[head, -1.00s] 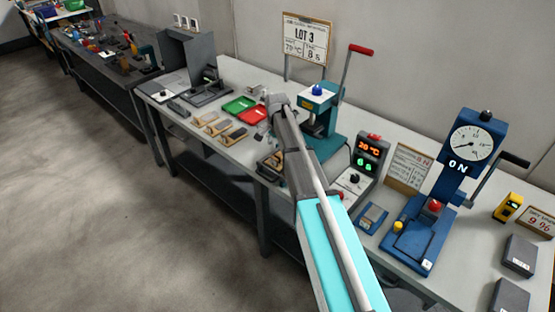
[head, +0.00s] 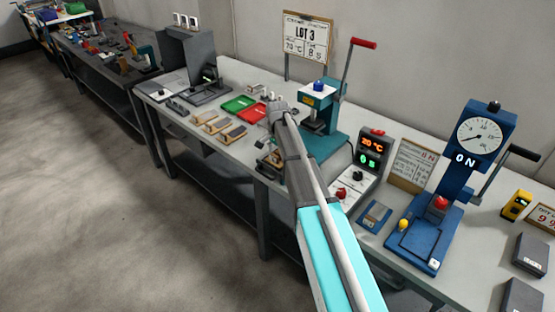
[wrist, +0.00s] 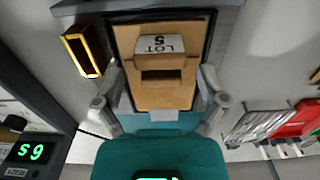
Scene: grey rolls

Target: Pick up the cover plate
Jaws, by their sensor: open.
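In the wrist view a tan plate (wrist: 178,97) with a dark slot lies in a dark-rimmed frame. I cannot tell for sure which piece is the cover plate. My gripper (wrist: 162,86) is open, its grey fingers left and right of the tan plate, with nothing seen held. Contact cannot be told.
A teal press (head: 318,108) with a red-handled lever stands behind my arm. A controller with lit digits (head: 371,148) is to its right, then a blue gauge press (head: 455,185). Green (head: 239,104) and red (head: 252,113) trays and several tan pieces (head: 220,124) lie left.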

